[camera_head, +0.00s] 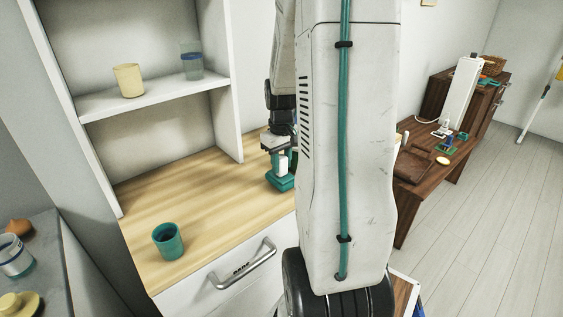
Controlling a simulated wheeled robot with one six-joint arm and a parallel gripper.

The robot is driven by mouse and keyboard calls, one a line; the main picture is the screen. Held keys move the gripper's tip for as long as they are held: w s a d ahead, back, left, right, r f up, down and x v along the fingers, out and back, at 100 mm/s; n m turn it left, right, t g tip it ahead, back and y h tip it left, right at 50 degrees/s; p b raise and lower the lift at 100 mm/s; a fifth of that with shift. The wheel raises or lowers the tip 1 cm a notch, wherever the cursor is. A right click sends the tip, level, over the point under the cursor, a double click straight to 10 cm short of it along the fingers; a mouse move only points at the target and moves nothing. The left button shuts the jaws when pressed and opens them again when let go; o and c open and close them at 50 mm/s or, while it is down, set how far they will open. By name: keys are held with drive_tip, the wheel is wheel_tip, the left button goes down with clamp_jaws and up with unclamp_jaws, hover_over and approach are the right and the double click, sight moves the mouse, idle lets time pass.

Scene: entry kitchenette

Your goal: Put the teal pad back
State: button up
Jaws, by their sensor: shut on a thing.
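My gripper (281,160) is over the right part of the wooden counter (195,195), partly hidden behind my own arm. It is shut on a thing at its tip. A teal piece (283,182) shows there, low against the counter, with a small white part above it. It seems to be the teal pad, but it is small and partly covered, so I cannot tell its outline. I cannot tell whether it touches the counter.
A teal cup (168,241) stands near the counter's front edge. A shelf (150,98) above holds a yellow cup (128,80) and a glass (191,60). A grey side surface (50,240) holds several items. A cluttered wooden desk (415,188) stands right.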

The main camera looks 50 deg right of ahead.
drive_tip(key=shift+f, duration=0.1)
drive_tip(key=shift+f, duration=0.3)
drive_tip(key=o, duration=1)
wheel_tip(320, 180, up, 8)
drive_tip(key=shift+a, duration=0.1)
drive_tip(key=s+a+r+n, duration=0.1)
drive_tip(key=a+r, duration=0.3)
drive_tip(key=a, duration=0.5)
drive_tip(key=s+a+r+n, duration=0.1)
drive_tip(key=a+r, duration=0.3)
drive_tip(key=a, duration=0.6)
drive_tip(key=s+a+n+t, duration=0.1)
drive_tip(key=s+a, duration=0.9)
drive_tip(key=a, duration=0.1)
drive_tip(key=shift+s+r, duration=0.3)
drive_tip(key=shift+r, duration=0.15)
